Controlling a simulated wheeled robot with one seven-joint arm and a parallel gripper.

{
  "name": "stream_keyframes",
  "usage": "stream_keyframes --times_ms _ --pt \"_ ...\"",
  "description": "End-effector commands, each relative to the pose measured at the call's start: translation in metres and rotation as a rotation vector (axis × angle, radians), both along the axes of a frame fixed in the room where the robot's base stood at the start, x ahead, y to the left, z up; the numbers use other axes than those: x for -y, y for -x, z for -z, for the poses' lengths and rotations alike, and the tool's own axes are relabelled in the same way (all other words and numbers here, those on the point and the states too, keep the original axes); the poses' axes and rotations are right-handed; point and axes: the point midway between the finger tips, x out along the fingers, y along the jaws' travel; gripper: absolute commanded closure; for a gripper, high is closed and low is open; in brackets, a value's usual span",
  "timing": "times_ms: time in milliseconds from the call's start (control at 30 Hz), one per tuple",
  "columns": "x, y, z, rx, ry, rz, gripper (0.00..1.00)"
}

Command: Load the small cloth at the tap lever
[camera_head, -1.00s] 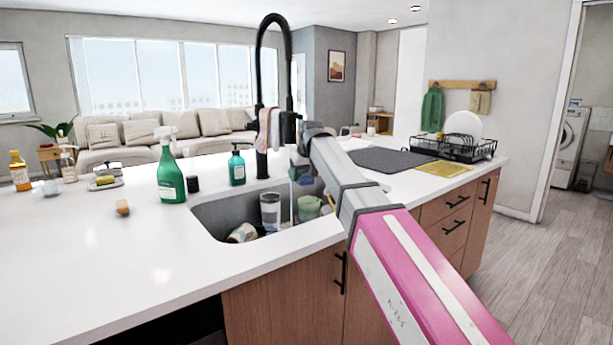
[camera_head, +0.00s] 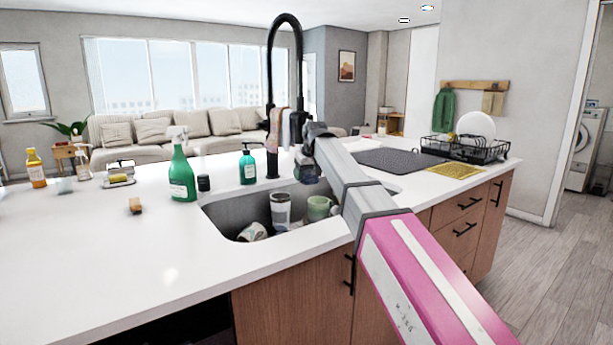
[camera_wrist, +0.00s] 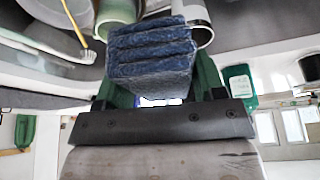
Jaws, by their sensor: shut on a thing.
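My gripper (camera_wrist: 152,78) is shut on a dark blue folded cloth (camera_wrist: 152,50), which shows several stacked layers between the green fingers in the wrist view. In the head view my gripper (camera_head: 306,158) is just right of the black tap (camera_head: 270,80), with the dark cloth (camera_head: 308,174) low over the sink's back edge. A pinkish cloth (camera_head: 274,128) hangs on the tap, left of my gripper. I cannot make out the tap lever; my gripper and the hanging cloth may cover it.
The sink (camera_head: 226,216) holds a tilted cup (camera_head: 252,232), a clear tumbler (camera_head: 280,210) and a green mug (camera_head: 319,207). A teal soap bottle (camera_head: 248,168) and green spray bottle (camera_head: 181,175) stand left. A dish rack (camera_head: 465,148) is right. The left counter front is clear.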

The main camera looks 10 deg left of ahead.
Motion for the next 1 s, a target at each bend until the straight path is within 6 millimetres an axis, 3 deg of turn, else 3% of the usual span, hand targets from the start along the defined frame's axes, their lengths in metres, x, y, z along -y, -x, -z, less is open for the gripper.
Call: stream_keyframes --times_ms 1000 --pt "0.045 0.043 0.000 0.000 0.000 0.000 0.64"
